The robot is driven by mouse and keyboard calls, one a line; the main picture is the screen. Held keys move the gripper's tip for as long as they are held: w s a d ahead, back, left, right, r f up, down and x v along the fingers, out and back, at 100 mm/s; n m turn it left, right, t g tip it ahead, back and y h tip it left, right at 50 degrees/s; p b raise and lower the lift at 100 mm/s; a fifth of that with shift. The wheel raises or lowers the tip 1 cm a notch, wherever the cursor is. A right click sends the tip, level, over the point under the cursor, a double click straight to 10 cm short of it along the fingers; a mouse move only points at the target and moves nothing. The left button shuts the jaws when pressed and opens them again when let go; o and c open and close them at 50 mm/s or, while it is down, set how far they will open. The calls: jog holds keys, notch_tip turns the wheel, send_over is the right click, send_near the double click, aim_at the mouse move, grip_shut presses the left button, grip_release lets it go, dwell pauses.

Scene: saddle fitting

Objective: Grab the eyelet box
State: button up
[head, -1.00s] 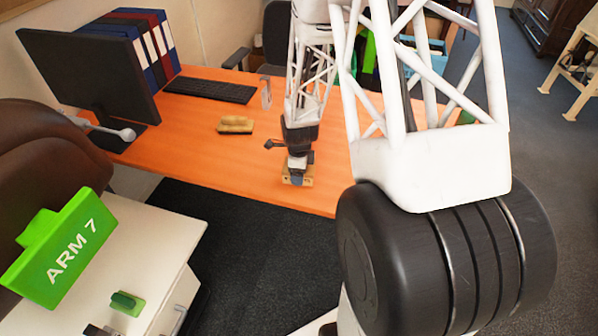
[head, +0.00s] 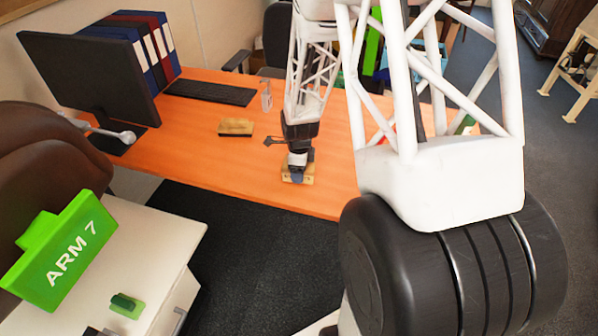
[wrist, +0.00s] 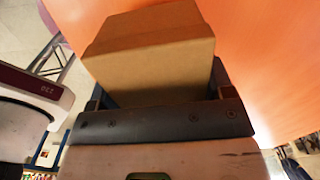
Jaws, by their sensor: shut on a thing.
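My gripper (head: 297,176) points down at the front edge of the orange desk, shut on a tan box. In the wrist view this eyelet box (wrist: 150,52) fills the space between the fingers, its plain brown faces showing. In the head view only a small tan part of it (head: 309,180) shows beside the fingertips, the rest hidden behind my gripper. I cannot tell whether it still touches the desk. A second tan block (head: 236,127) lies on the desk to the left, apart from my gripper.
A keyboard (head: 212,92), a monitor (head: 88,75) and several binders (head: 145,45) stand at the back left of the desk (head: 190,150). A small clear stand (head: 266,95) is behind the second block. A white cabinet (head: 150,240) holds a green block (head: 126,304).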

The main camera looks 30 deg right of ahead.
jog(key=shift+s+a+r, duration=0.15)
jog(key=shift+s+r, duration=0.3)
jog(key=shift+r, duration=0.3)
jog(key=s+a+r, duration=0.1)
jog(key=s+a, duration=0.3)
jog(key=s, duration=1)
jog(key=shift+s+r, duration=0.15)
jog(key=shift+s, duration=0.1)
